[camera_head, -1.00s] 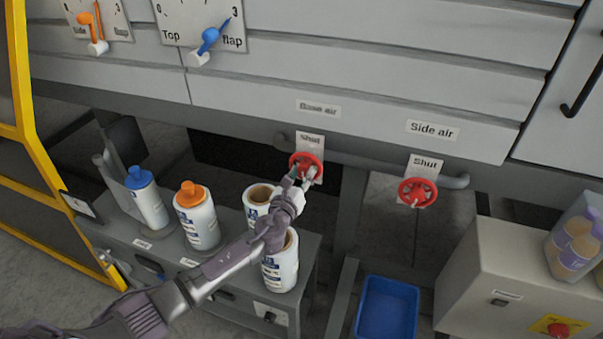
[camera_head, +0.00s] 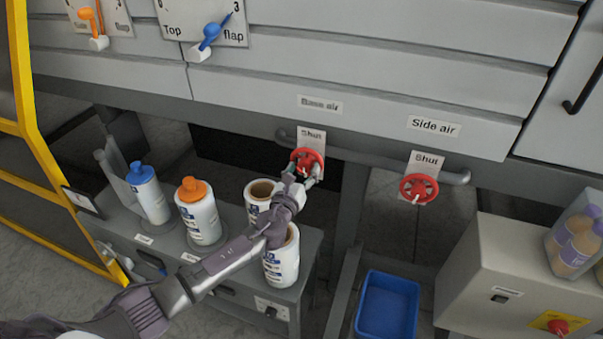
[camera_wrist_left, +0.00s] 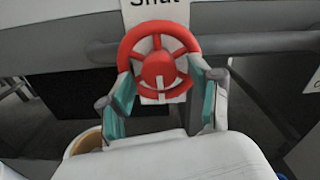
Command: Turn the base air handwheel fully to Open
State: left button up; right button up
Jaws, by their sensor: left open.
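The red base air handwheel (camera_head: 307,160) is on the pipe below the "Base air" label (camera_head: 319,104), with a "Shut" plate (camera_head: 312,137) just above it. In the left wrist view the handwheel (camera_wrist_left: 158,62) fills the upper middle, its rim and spokes clear, with a white mark at its lower part. My left gripper (camera_head: 302,177) is at the wheel's lower edge. In the left wrist view its open fingers (camera_wrist_left: 162,95) stand on either side of the wheel's lower half; contact with the rim cannot be told. My right gripper is not in view.
The red side air handwheel (camera_head: 418,188) is to the right. Bottles (camera_head: 198,215) and open-topped containers (camera_head: 281,262) stand on a grey cabinet under my left arm. A blue bin (camera_head: 387,306) and a grey box (camera_head: 490,275) are at lower right.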

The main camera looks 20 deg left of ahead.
pick_arm(q)
jog(key=s, duration=1.2)
jog(key=shift+a, duration=0.2)
